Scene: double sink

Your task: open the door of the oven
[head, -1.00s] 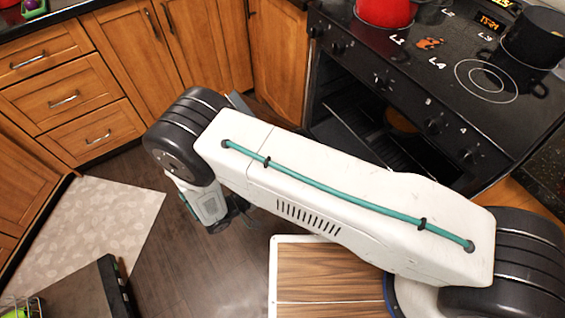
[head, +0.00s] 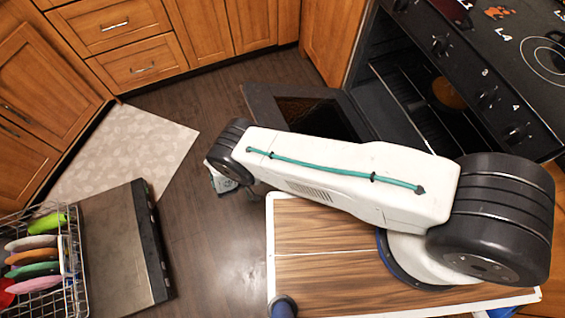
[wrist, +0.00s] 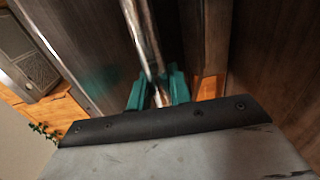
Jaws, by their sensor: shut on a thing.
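The oven (head: 487,97) stands at the right in the head view, with its dark cavity showing. Its door (head: 262,104) is lowered, a dark panel with a window reaching out over the floor. My arm covers part of the door. In the wrist view, the teal fingers of my gripper (wrist: 158,91) are shut on the oven door's shiny metal handle (wrist: 142,36). The gripper's fingers are hidden below my arm in the head view.
An open dishwasher door (head: 112,240) and a rack of colourful dishes (head: 75,265) are at the lower left. A pale mat (head: 130,150) lies on the dark floor (head: 215,255). Wooden cabinets (head: 200,30) line the back. Floor is clear between dishwasher and my base.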

